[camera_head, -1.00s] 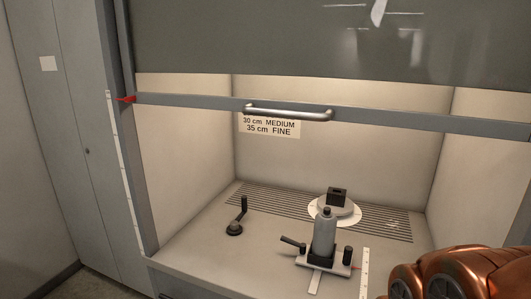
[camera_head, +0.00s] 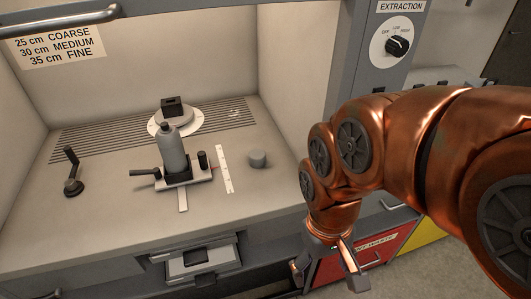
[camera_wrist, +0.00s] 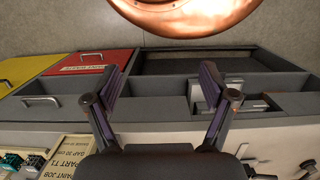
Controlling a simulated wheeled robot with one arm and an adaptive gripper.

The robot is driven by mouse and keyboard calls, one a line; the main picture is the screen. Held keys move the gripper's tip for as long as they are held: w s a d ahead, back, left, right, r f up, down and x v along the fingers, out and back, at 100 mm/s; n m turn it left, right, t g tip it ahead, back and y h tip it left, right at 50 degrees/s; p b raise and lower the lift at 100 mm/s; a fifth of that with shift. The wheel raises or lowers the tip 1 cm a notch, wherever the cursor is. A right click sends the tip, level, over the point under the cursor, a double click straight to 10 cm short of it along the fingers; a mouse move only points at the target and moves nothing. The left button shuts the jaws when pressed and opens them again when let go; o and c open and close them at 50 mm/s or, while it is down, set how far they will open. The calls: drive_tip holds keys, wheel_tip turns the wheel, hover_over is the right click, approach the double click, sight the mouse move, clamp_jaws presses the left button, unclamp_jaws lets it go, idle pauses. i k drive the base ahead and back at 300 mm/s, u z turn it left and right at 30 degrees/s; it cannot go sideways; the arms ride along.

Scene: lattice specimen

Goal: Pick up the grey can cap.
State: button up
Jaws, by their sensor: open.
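The grey can cap (camera_head: 257,158) is a small short cylinder standing on the cabinet floor, right of the white ruler. A grey spray can (camera_head: 172,150) stands upright in a dark holder to its left. My gripper (camera_head: 327,278) hangs outside the cabinet, in front of the drawers, lower and to the right of the cap. It is open and empty; its two spread fingers also show in the wrist view (camera_wrist: 161,70). The cap is not visible in the wrist view.
A white ruler (camera_head: 225,168) lies between holder and cap. A dark crank (camera_head: 72,172) stands at the left, and a round plate with a black block (camera_head: 174,106) stands behind the can. Red (camera_head: 365,255) and yellow drawers are below the bench. The floor around the cap is clear.

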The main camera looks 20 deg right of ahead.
sight(257, 157)
drive_tip(key=u, duration=0.5)
drive_tip(key=k, duration=0.6)
drive_tip(key=u, duration=0.75)
drive_tip(key=i, duration=1.2)
drive_tip(key=z, duration=0.6)
